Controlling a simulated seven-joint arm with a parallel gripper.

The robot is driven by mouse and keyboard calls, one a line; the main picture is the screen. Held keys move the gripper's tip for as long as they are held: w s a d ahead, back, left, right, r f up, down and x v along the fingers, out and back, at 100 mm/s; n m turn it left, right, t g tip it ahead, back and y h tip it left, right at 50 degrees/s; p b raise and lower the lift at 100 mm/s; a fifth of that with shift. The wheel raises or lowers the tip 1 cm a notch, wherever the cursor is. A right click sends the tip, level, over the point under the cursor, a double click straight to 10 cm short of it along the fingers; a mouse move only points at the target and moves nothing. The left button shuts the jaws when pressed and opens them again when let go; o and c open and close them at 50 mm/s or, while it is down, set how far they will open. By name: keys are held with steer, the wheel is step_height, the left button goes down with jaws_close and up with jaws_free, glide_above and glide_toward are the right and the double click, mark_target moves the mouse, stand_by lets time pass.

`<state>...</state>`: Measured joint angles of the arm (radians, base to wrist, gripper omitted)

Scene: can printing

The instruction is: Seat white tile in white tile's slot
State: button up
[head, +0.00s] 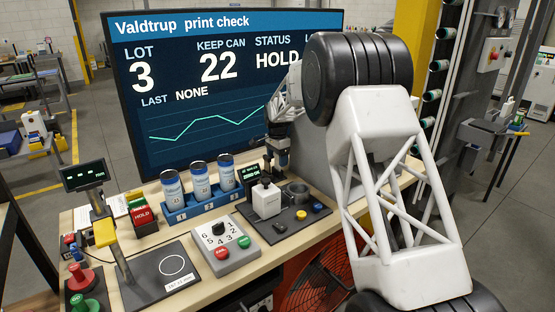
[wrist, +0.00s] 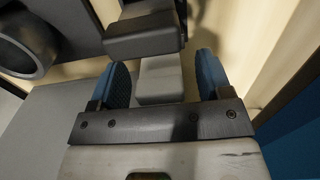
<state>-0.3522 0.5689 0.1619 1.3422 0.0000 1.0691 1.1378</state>
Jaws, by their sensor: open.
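My gripper (head: 278,162) is low over the back of the bench, beside the small display and behind the white box of the can station. In the wrist view my gripper (wrist: 160,80) is open, with a blue-padded finger on each side. A pale grey-white block (wrist: 160,75) lies between the fingers, with a small gap on both sides; I cannot tell whether it is the white tile. A dark block (wrist: 143,35) is just beyond it. In the head view no white tile or slot can be made out for certain; my arm and the station hide part of that area.
The station's white box (head: 266,203) and round can holder (head: 297,190) stand close to my gripper. A blue rack (head: 205,208) holds three cans. The screen (head: 215,85) rises behind. A red HOLD block (head: 143,217), a dial box (head: 222,247) and a scale plate (head: 160,275) lie left.

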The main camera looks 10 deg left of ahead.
steer(key=shift+r, duration=3.7)
steer(key=shift+s+d+r, duration=0.15)
steer(key=shift+d+r, duration=0.05)
steer(key=s+d+r+n, duration=0.1)
steer(key=s+d+r, duration=0.4)
steer(key=s+d, duration=0.4)
steer(key=s+d+r+n+t, duration=0.1)
steer(key=s+d+r+n, duration=0.1)
steer(key=s+d+r, duration=0.65)
steer(key=s+d+r+n, duration=0.15)
steer(key=s+d, duration=0.45)
steer(key=s, duration=0.6)
steer(key=s+d+f+n, duration=0.1)
steer(key=s+d+f, duration=0.1)
steer(key=s, duration=1)
steer(key=s+d+f+n+t, duration=0.1)
steer(key=s+d, duration=0.4)
steer(key=s, duration=0.7)
steer(key=s+d+f+n, duration=0.2)
steer(key=s+d+f, duration=0.2)
steer(key=s, duration=0.8)
steer(key=shift+d+f+t, duration=0.25)
steer(key=shift+f+t, duration=0.05)
steer(key=shift+f, duration=0.3)
